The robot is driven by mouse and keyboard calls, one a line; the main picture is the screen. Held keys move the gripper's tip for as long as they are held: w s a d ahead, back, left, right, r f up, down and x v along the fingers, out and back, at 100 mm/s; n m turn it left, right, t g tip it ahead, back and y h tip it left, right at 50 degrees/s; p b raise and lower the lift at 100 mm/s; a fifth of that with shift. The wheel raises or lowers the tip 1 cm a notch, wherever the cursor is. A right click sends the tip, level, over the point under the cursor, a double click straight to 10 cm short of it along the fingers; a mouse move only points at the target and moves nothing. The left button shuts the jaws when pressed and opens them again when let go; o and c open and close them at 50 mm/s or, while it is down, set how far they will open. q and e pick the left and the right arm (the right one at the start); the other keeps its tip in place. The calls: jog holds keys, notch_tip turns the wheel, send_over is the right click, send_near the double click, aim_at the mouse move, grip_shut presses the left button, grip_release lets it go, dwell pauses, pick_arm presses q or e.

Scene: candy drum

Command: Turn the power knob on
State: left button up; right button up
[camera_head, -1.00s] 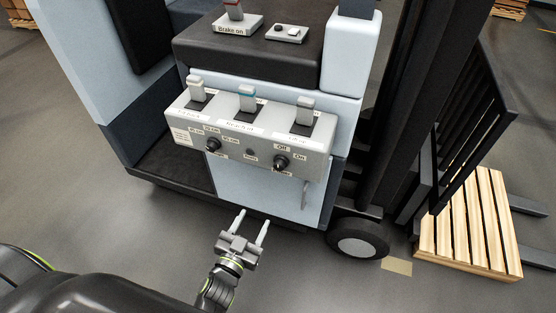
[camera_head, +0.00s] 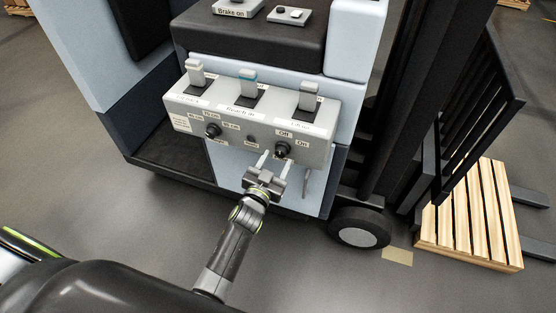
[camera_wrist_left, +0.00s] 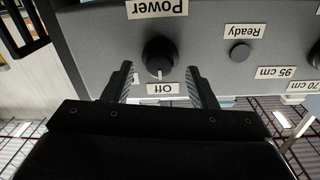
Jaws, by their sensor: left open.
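The power knob (camera_head: 282,150) is a black round knob on the right of the grey control panel (camera_head: 320,145), between "Off" and "On" labels. In the left wrist view the knob (camera_wrist_left: 159,57) has a white mark pointing to the "Off" label (camera_wrist_left: 163,88), with the "Power" label (camera_wrist_left: 158,8) on its other side. My left gripper (camera_head: 274,162) is open just in front of and below the knob. In the left wrist view its fingers (camera_wrist_left: 161,84) stand apart, either side of the knob's line, and hold nothing. My right gripper is not in view.
Another black knob (camera_head: 212,131) with height labels and a small "Ready" lamp (camera_wrist_left: 240,53) sit beside the power knob. A wooden pallet (camera_head: 470,220) lies at the right.

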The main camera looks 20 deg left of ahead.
pick_arm(q)
jog(key=shift+w+d+b, duration=0.1)
jog(key=shift+w+b, duration=0.2)
jog(key=shift+w, duration=0.75)
jog(key=c, duration=1)
jog(key=shift+o, duration=0.2)
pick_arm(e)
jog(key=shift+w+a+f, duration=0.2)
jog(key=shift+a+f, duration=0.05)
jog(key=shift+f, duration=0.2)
pick_arm(q)
jog(key=shift+m, duration=0.4)
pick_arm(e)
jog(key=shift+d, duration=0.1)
pick_arm(q)
jog(key=m, duration=0.4)
jog(key=shift+m, duration=0.3)
jog(key=m, duration=0.4)
jog(key=shift+m, duration=1.1)
